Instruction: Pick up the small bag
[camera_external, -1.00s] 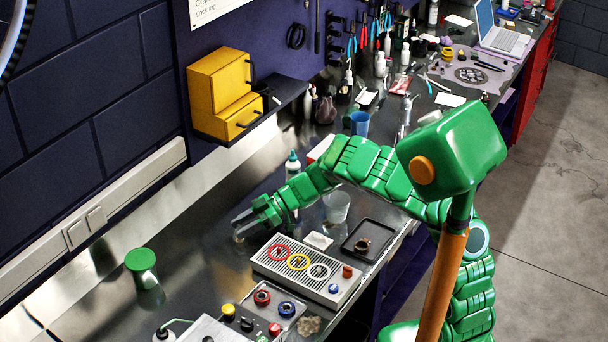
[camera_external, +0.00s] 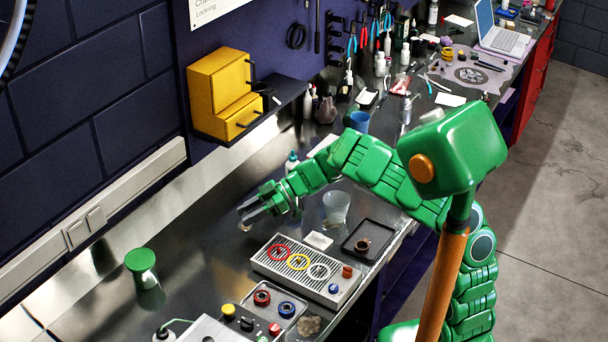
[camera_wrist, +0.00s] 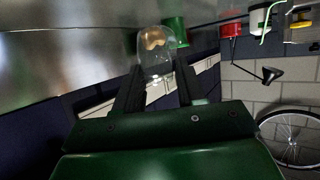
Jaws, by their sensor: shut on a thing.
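The small bag (camera_wrist: 155,62) is clear, with something tan inside its far end. In the wrist view it stands out between the two dark fingers of my gripper (camera_wrist: 158,84), which is shut on it. In the outside view my gripper (camera_external: 251,213) is over the left middle of the metal bench. There the bag (camera_external: 245,226) shows only as a small pale, tan patch at the fingertips. It seems to be held above the bench; the exact gap is hard to tell.
A ridged tray (camera_external: 330,275) with coloured rings lies in front of my gripper. A clear cup (camera_external: 336,206) and a black tray (camera_external: 371,238) stand to the right. A yellow cabinet (camera_external: 217,92) hangs on the wall behind.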

